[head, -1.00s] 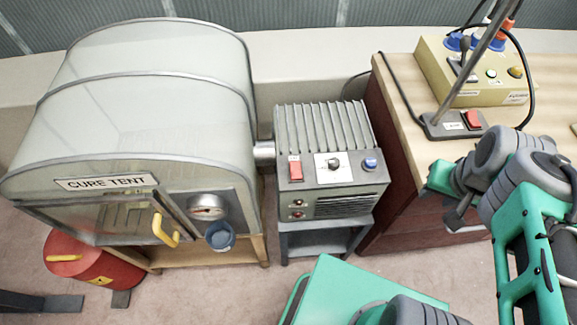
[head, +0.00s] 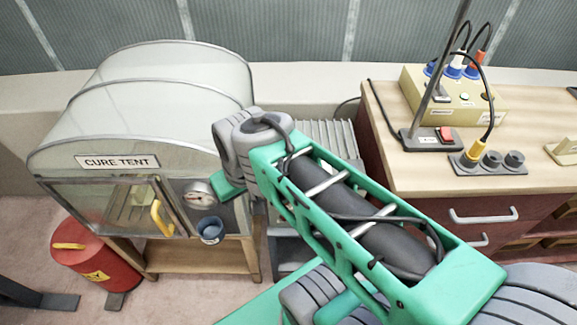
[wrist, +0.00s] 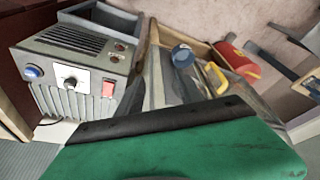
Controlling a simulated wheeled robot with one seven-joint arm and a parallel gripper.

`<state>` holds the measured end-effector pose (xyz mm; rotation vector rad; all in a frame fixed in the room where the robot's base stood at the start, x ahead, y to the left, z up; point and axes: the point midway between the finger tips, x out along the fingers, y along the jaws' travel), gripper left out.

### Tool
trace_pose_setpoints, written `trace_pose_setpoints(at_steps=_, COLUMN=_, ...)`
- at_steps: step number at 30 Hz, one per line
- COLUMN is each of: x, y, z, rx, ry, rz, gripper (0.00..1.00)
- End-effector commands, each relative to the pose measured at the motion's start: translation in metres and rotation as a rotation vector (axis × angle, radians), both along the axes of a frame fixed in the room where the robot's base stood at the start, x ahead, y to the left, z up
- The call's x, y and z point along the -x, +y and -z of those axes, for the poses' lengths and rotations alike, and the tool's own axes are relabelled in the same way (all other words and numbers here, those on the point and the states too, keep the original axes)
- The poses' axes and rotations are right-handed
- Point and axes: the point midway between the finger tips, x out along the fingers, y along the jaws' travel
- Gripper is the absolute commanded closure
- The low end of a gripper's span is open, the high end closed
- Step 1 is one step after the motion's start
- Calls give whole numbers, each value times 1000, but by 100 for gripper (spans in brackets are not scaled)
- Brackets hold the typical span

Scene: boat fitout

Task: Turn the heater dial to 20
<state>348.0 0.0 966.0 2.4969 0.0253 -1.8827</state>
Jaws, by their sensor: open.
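The heater is a grey box with a finned side. In the head view my arm covers most of it, and only some fins (head: 328,134) show. In the wrist view the heater (wrist: 52,103) is turned about at the left. Its dial (wrist: 70,83) is a small knob on a white plate, between a blue knob (wrist: 33,71) and a red switch (wrist: 108,88); its setting is too small to read. My gripper (head: 228,188) is open, held in front of the cure tent's right side in the head view, apart from the dial. A green part of mine fills the lower wrist view.
The cure tent (head: 140,120) stands left of the heater, with a yellow handle (head: 161,217), a gauge (head: 198,195) and a blue cup-like part (head: 210,229). A red drum (head: 100,262) is below. A wooden bench (head: 400,165) with electrical boxes stands at right.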

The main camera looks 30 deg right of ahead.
Motion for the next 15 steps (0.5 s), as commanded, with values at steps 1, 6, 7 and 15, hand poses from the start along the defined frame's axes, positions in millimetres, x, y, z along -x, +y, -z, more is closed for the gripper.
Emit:
trace_pose_setpoints(at_steps=1, x=-5, y=-7, z=0, rx=1, ry=10, rz=-7, gripper=51)
trace_pose_setpoints(at_steps=6, x=-40, y=-74, z=3, rx=-8, ry=48, rz=-141, gripper=51)
trace_pose_setpoints(at_steps=7, x=-46, y=-92, z=5, rx=-14, ry=51, rz=-179, gripper=51)
trace_pose_setpoints(at_steps=15, x=-39, y=-258, z=40, rx=-51, ry=-57, rz=-480, gripper=51)
